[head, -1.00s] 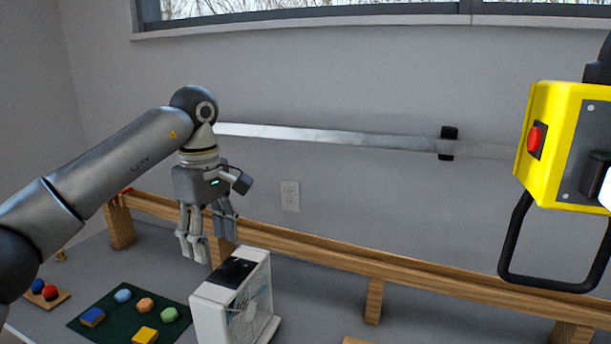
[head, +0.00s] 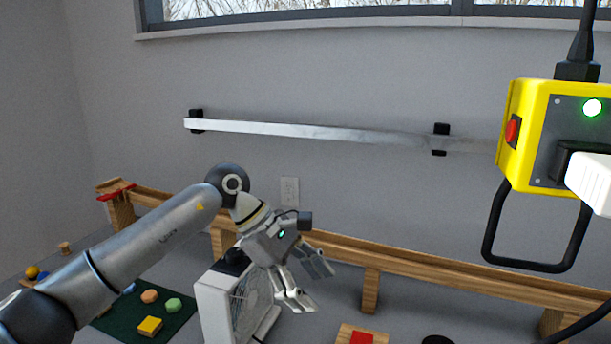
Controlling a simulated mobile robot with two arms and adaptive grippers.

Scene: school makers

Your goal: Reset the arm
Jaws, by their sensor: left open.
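My left arm comes in from the lower left and bends down at its wrist. My left gripper (head: 306,287) is open, with nothing between its fingers. It hangs in front of the wooden rail, just right of the white fan and partly over it in the picture. The white fan (head: 213,307) stands upright on the grey table. My right gripper is not in view.
A wooden rail (head: 410,264) on posts runs along the back. A green mat (head: 178,325) holds a yellow block (head: 150,326) and several coloured pieces. A yellow box (head: 517,165) with a black handle hangs at right. A red piece (head: 361,338) lies at the front.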

